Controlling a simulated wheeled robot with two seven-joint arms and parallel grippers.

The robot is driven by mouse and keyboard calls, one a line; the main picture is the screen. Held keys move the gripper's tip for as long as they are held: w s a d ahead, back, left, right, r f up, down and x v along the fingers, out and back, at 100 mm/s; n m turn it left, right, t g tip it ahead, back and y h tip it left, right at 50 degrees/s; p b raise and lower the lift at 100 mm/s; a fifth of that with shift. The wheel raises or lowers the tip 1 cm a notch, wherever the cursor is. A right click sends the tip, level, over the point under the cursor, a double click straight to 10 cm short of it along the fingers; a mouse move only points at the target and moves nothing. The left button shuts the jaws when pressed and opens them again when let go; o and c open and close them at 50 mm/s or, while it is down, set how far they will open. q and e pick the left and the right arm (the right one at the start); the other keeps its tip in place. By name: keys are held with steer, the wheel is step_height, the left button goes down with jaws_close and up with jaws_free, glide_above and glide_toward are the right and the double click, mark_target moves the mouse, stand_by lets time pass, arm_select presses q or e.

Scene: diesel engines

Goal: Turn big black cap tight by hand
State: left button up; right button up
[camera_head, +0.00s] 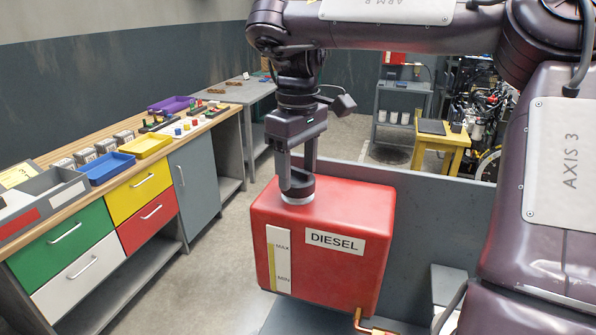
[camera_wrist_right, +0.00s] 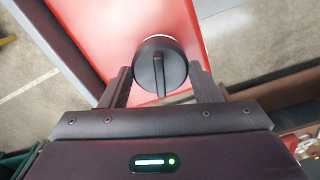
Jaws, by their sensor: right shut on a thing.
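The big black cap (camera_wrist_right: 160,67) is round with a raised grip bar across its top, seen from above in the right wrist view. It sits on top of the red diesel tank (camera_head: 325,225), on a pale neck ring (camera_head: 298,196). My right gripper (camera_head: 297,186) points straight down over the tank in the head view and hides most of the cap. In the right wrist view its two fingers (camera_wrist_right: 160,85) stand on either side of the cap, shut on it. My left gripper is not in view.
A grey panel (camera_head: 440,225) stands behind the tank. A brass pipe fitting (camera_head: 362,322) is at its lower right. A workbench (camera_head: 110,180) with coloured drawers and trays stands at the left, apart from the tank. Open floor (camera_head: 215,275) lies between.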

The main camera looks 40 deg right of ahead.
steer(key=shift+s+f, duration=0.1)
steer(key=shift+f, duration=0.15)
steer(key=o, duration=1.4)
steer(key=shift+r, duration=0.1)
steer(key=shift+c, duration=0.2)
steer(key=shift+r, duration=0.1)
steer(key=shift+r+n+p, duration=0.15)
steer(key=shift+n+p, duration=0.35)
steer(key=shift+p, duration=0.25)
steer(key=n+p, duration=1)
steer(key=n, duration=0.3)
steer(key=shift+r+n, duration=0.1)
steer(key=shift+n, duration=0.2)
steer(key=shift+f+n, duration=0.3)
steer(key=shift+n, duration=0.7)
steer(key=n, duration=0.5)
